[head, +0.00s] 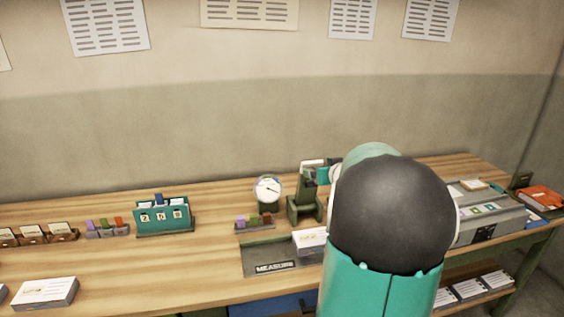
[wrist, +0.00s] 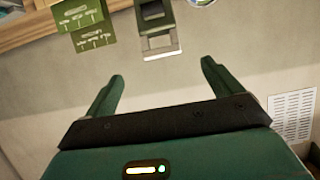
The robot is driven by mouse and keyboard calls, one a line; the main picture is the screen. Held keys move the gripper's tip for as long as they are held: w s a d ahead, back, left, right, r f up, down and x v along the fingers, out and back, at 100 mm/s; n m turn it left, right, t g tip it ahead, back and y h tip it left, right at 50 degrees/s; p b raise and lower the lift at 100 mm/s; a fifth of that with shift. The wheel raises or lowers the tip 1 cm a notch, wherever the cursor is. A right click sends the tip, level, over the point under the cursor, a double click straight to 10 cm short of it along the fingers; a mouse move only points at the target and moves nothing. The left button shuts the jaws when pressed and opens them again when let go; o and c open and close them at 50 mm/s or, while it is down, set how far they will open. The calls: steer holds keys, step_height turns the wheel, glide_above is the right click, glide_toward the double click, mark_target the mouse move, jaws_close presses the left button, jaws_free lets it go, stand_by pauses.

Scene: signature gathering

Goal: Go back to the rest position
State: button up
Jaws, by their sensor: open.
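My gripper (wrist: 162,78) shows in the wrist view with its two green fingers spread wide and nothing between them. It points at a pale wall, and green items hang or stand beyond the fingertips. In the head view my own teal and black arm rises over the right part of the wooden desk (head: 110,275) and hides what is behind it. My gripper cannot be made out clearly in the head view.
On the desk stand a teal number counter (head: 163,217), a dial gauge (head: 268,193), a dark green stamp-like device (head: 305,202), a tray marked MEASURE (head: 258,258) and a grey machine (head: 490,222). A card stack (head: 45,293) lies front left. Papers hang on the wall.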

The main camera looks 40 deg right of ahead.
steer(key=w+a+r+g, duration=0.1)
steer(key=a+r, duration=0.2)
steer(key=a, duration=0.7)
steer(key=a+r+g, duration=0.1)
steer(key=a+r, duration=0.2)
steer(key=a, duration=0.8)
steer(key=s+a+f+n+g+y, duration=0.2)
steer(key=s+a, duration=0.6)
steer(key=a, duration=0.6)
steer(key=s+a+f+n+g+y, duration=0.1)
steer(key=s+a+f+n+y, duration=0.3)
steer(key=s+a, duration=0.4)
steer(key=a+f+y, duration=0.1)
steer(key=a, duration=0.5)
steer(key=shift+g, duration=0.4)
